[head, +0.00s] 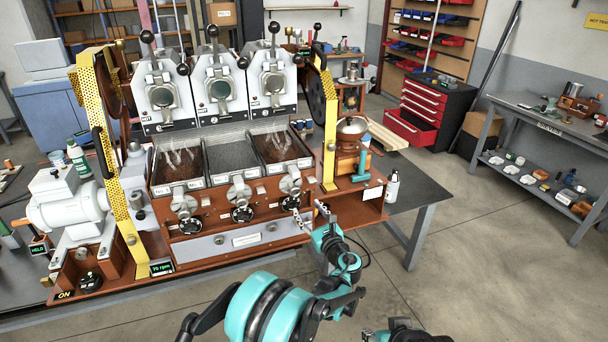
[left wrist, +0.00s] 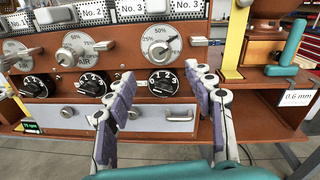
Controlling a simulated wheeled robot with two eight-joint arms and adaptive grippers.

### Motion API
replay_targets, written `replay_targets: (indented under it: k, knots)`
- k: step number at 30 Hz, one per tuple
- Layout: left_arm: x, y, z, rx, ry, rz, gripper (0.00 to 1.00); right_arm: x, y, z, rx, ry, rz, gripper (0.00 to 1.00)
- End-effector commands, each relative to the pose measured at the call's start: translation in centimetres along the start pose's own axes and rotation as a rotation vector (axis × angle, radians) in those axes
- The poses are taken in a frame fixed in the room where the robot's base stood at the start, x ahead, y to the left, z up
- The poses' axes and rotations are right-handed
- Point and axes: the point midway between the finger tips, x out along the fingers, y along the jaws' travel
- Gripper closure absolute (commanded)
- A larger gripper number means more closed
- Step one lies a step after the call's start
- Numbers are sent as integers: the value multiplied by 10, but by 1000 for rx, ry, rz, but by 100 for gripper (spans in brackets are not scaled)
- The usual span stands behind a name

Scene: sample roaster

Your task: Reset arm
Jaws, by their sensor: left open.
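My left gripper (head: 309,213) is open in front of the right end of the roaster's front panel. In the left wrist view its two purple-padded fingers (left wrist: 164,80) spread on either side of the black numbered dial (left wrist: 163,81) below the "No. 3" label. Nothing shows between the fingers but the panel behind. I cannot tell whether a fingertip touches the panel. Dark and teal parts of my own body show at the bottom edge of the head view; no right gripper can be made out.
The roaster (head: 247,240) has three white drums over bean trays, with lever knobs and dials below. A yellow post (head: 327,135) and a teal-handled grinder (head: 349,150) stand right of the trays. A grey workbench (head: 555,120) stands far right. The floor between (head: 480,270) is clear.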

Motion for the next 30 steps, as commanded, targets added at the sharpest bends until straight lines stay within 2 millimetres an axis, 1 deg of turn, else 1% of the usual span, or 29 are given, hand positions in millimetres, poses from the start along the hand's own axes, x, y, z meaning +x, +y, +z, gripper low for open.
replay_targets:
  k: [2, 5, 8, 10, 11, 12, 14, 15, 17, 18, 20, 21, 23, 24, 26, 27, 29, 30]
  knots:
    - [1, 4, 3, -15, 7, 6, 46, 0, 0, 0, 0, 0, 0, 60]
    - [5, 21, 16, -93, 44, 34, 46, 0, 0, 0, 0, 0, 0, 60]
    - [8, 55, 38, -251, 113, 94, 46, 0, 0, 0, 0, 0, 0, 60]
    - [6, 86, 55, -398, 170, 153, 46, 0, 0, 0, 0, 0, 0, 60]
    - [3, 101, 62, -466, 193, 180, 46, 0, 0, 0, 0, 0, 0, 60]
    - [-2, 119, 70, -557, 224, 219, 46, 0, 0, 0, 0, 0, 0, 60]
    - [-11, 146, 80, -693, 264, 279, 46, 0, 0, 0, 0, 0, 0, 60]
    - [-20, 163, 86, -782, 288, 320, 46, 0, 0, 0, 0, 0, 0, 60]
    - [-34, 189, 94, -920, 320, 386, 46, 0, 0, 0, 0, 0, 0, 60]
    - [-45, 206, 98, -1011, 339, 431, 46, 0, 0, 0, 0, 0, 0, 60]
    - [-64, 230, 103, -1149, 364, 501, 46, 0, 0, 0, 0, 0, 0, 60]
    - [-78, 244, 105, -1240, 378, 549, 46, 0, 0, 0, 0, 0, 0, 60]
    - [-100, 265, 106, -1378, 395, 623, 46, 0, 0, 0, 0, 0, 0, 60]
    - [-115, 278, 106, -1470, 404, 674, 46, 0, 0, 0, 0, 0, 0, 60]
    - [-140, 295, 104, -1608, 414, 753, 46, 0, 0, 0, 0, 0, 0, 60]
    - [-156, 306, 102, -1700, 417, 807, 46, 0, 0, 0, 0, 0, 0, 60]
    - [-182, 320, 98, -1836, 419, 889, 46, 0, 0, 0, 0, 0, 0, 60]
    - [-199, 327, 94, -1926, 419, 944, 46, 0, 0, 0, 0, 0, 0, 60]
